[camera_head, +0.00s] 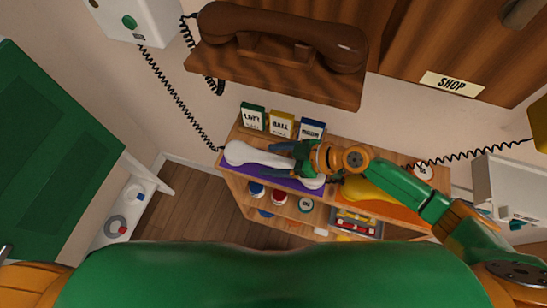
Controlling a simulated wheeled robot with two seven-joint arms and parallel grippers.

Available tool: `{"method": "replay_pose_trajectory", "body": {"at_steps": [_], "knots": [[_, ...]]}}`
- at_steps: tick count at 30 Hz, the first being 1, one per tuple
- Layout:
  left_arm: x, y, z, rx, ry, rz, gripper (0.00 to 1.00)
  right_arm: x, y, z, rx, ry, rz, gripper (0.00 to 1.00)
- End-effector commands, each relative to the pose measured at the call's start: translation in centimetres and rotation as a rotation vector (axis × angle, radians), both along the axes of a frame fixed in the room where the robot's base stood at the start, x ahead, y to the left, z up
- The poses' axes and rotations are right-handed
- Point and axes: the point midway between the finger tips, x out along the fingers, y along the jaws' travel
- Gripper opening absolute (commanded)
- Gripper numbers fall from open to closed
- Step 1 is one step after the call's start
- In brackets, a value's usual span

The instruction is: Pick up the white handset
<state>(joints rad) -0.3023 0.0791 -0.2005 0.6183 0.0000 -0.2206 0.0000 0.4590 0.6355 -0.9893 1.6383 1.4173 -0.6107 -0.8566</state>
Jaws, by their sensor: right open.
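The white handset (249,153) lies on a purple mat (237,170) on the wooden shelf unit, its left end clear in view. Its right end (312,183) shows just below my right gripper. My right gripper (278,160) is over the handset's middle and right part, with its fingers apart on either side of the handle. I cannot tell whether the fingers touch it. My left gripper is out of view.
A yellow handset (363,190) lies to the right, partly under my right arm. A large brown handset (285,35) rests on a wooden shelf above. Upright cards (282,126) stand behind the white handset. Coiled cords (176,95) hang along the wall.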

Motion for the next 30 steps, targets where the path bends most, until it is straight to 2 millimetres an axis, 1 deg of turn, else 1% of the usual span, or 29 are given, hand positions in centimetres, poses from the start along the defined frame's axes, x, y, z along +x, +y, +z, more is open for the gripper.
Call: {"method": "replay_pose_trajectory", "body": {"at_steps": [5, 6, 8, 9, 11, 12, 14, 15, 25, 28, 30], "knots": [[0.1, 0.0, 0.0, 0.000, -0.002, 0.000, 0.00, 0.0, 0.1, -0.2, -0.001, 0.000, 0.001, 0.75], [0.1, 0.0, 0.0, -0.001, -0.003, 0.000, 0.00, 0.0, 0.1, -0.2, -0.001, 0.000, 0.000, 0.73], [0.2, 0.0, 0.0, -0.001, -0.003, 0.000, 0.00, 0.0, 0.1, -0.2, -0.001, 0.000, 0.000, 0.56], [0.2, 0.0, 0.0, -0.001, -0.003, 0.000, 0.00, 0.0, 0.1, -0.1, -0.001, 0.000, 0.000, 0.46], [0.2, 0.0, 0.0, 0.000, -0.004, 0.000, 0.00, 0.0, 0.1, -0.1, -0.001, 0.000, 0.000, 0.29], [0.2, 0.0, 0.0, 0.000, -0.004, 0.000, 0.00, 0.0, 0.1, -0.1, -0.001, 0.000, 0.000, 0.19], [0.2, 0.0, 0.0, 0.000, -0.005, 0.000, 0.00, 0.0, 0.1, -0.2, -0.001, 0.000, 0.000, 0.02], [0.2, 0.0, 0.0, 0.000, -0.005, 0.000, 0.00, 0.0, 0.1, -0.2, -0.001, 0.000, 0.000, 0.00], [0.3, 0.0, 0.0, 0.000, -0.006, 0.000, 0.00, 0.0, 0.1, 0.0, 0.000, -0.001, -0.001, 0.00], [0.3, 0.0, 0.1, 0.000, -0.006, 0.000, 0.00, 0.1, 0.1, 0.9, 0.002, -0.003, 0.000, 0.00], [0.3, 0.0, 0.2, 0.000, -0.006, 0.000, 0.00, 0.1, 0.1, 2.0, 0.001, -0.005, 0.001, 0.00]]}}
